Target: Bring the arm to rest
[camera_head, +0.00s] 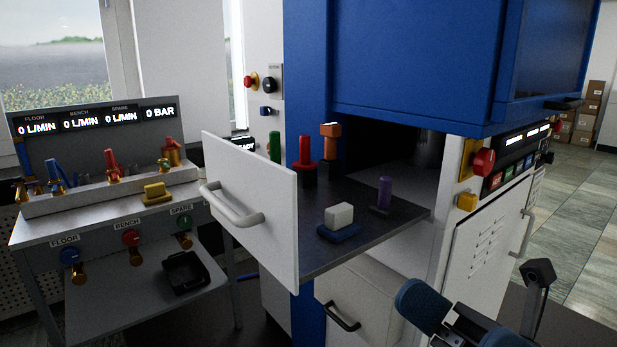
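Dark links with blue rounded parts (422,304) show at the bottom right, in front of the white press cabinet. They look like part of my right arm, cut off by the lower edge. I cannot make out a pair of fingertips there, nor whether anything is held. My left arm and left gripper are not in view.
A white-fronted drawer (270,190) stands out, near a dark shelf with a white block (339,215) and a purple peg (384,190). A blue press housing (420,60) overhangs it. A valve bench (110,210) stands left. Floor (580,200) is clear at right.

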